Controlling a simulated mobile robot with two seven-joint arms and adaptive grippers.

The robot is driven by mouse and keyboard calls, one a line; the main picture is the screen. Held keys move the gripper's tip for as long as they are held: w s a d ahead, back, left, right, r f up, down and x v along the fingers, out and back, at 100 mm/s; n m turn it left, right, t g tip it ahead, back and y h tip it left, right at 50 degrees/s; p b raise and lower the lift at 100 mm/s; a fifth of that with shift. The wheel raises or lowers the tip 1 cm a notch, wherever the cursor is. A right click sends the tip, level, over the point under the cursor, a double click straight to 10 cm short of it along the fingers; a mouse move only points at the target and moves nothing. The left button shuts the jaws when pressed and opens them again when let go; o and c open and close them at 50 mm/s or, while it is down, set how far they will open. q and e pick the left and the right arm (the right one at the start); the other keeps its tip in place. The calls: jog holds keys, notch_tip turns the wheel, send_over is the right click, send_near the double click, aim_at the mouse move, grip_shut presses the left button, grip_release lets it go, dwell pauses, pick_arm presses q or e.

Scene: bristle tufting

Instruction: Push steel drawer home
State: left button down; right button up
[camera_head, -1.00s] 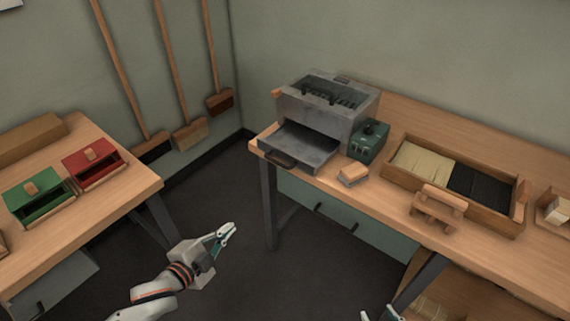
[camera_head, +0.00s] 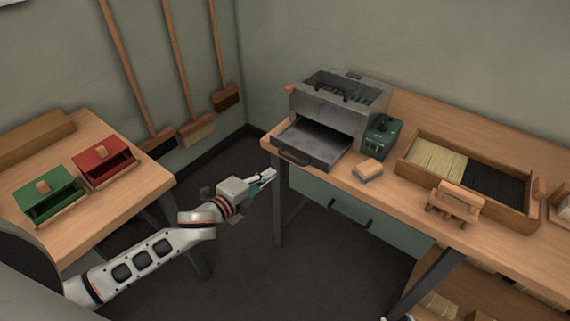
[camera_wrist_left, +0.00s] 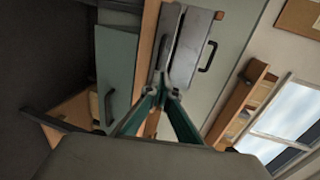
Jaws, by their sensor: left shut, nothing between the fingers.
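The steel drawer (camera_head: 316,146) sticks out of the front of the grey steel machine (camera_head: 340,108) on the right bench, pulled well open. Its dark handle (camera_head: 292,158) faces the bench's left front corner. In the left wrist view the drawer (camera_wrist_left: 193,42) and its handle (camera_wrist_left: 208,57) show beyond the fingertips. My left gripper (camera_head: 271,175) is shut and empty, just off the bench's left end, in front of and below the drawer, apart from it. Its fingertips (camera_wrist_left: 164,82) meet in the wrist view. Only a tiny tip of my right gripper may show at the head view's bottom edge.
A green box (camera_head: 381,137) stands right of the machine, with a small wooden block (camera_head: 368,169) in front. A wooden tray of bristles (camera_head: 409,178) lies further right. The left bench (camera_head: 142,186) holds green and red boxes. Open floor lies between the benches.

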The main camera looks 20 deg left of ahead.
pick_arm(q)
send_near(298, 151)
jog(key=w+f, duration=0.2)
jog(key=shift+w+d, duration=0.25)
jog(key=shift+d, duration=0.1)
pick_arm(e)
jog(key=shift+s+f, duration=0.1)
jog(key=shift+f, duration=0.35)
jog(key=shift+a, duration=0.1)
